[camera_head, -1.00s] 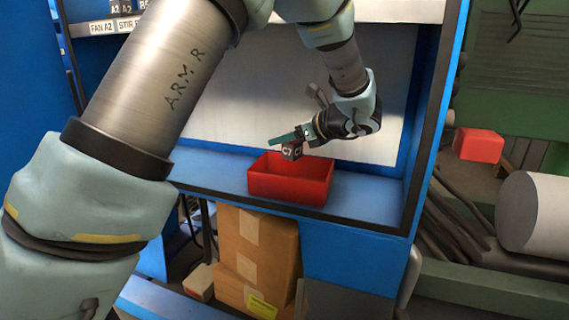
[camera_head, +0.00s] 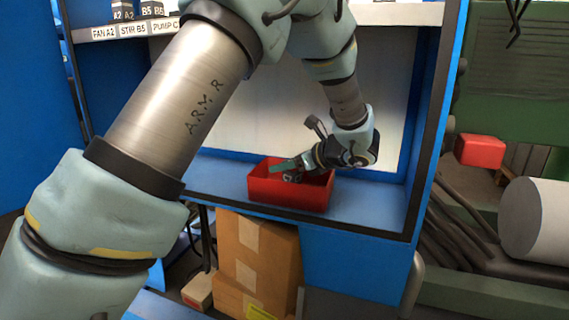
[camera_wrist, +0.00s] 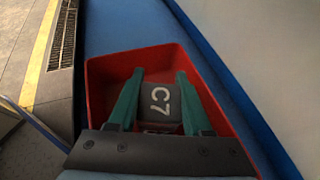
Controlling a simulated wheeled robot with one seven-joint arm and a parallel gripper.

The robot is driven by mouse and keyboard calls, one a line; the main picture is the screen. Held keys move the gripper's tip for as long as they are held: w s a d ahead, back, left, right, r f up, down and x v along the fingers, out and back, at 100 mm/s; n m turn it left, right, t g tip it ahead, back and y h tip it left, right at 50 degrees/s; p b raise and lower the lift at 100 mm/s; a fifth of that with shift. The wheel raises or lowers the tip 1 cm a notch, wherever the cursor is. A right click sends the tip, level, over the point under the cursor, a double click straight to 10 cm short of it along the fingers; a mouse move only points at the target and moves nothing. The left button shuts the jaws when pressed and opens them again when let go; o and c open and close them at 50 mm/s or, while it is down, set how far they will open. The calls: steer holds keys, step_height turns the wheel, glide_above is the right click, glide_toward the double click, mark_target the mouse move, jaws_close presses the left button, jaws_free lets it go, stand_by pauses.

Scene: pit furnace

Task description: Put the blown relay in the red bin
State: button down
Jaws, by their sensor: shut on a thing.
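The relay is a dark block marked C7 (camera_wrist: 160,101), held between the two green fingers of my gripper (camera_wrist: 160,90) in the wrist view. My gripper (camera_head: 285,168) also shows in the head view, with its fingers down at the mouth of the red bin (camera_head: 290,193). The red bin stands on the blue shelf, and in the wrist view its rim (camera_wrist: 97,72) surrounds the fingers and the relay. In the head view the relay is mostly hidden by the fingers and the bin wall. The bin floor under the relay is hidden.
An upper shelf carries relays above labels such as PUMP C (camera_head: 163,27). Cardboard boxes (camera_head: 256,255) stand below the blue shelf (camera_head: 222,180).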

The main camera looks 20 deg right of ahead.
steer(key=shift+c, duration=1.7)
jaws_free()
steer(key=shift+r, duration=0.3)
steer(key=p+v, duration=0.2)
steer(key=v, duration=0.5)
steer(key=shift+s+r, duration=0.2)
steer(key=shift+r, duration=0.2)
steer(key=shift+d, duration=0.15)
